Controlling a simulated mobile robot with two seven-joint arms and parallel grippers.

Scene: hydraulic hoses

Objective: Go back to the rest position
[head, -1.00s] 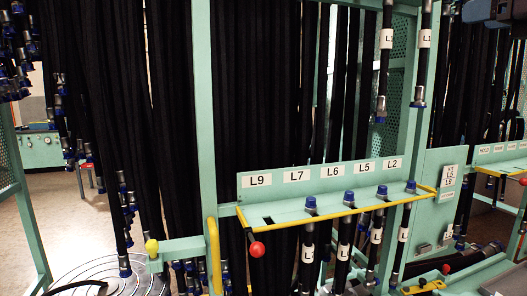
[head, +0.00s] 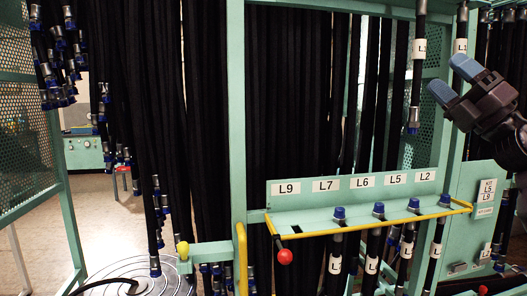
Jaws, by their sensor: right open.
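My right gripper (head: 453,80) shows at the upper right. Its two blue-tipped fingers are apart, with nothing seen held between them. It is in front of the frame, close to a hanging black hose (head: 419,75) with a white label; I cannot tell whether they touch. My left gripper is not in view.
A green rack shelf (head: 325,187) labelled L9, L7, L6, L5 and L2 has a yellow front rail (head: 370,224) and a red knob (head: 285,257). Several blue-capped hoses stand in its slots; the L9 slot looks empty. Dense black hoses (head: 285,110) hang behind. Open floor (head: 110,225) shows left.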

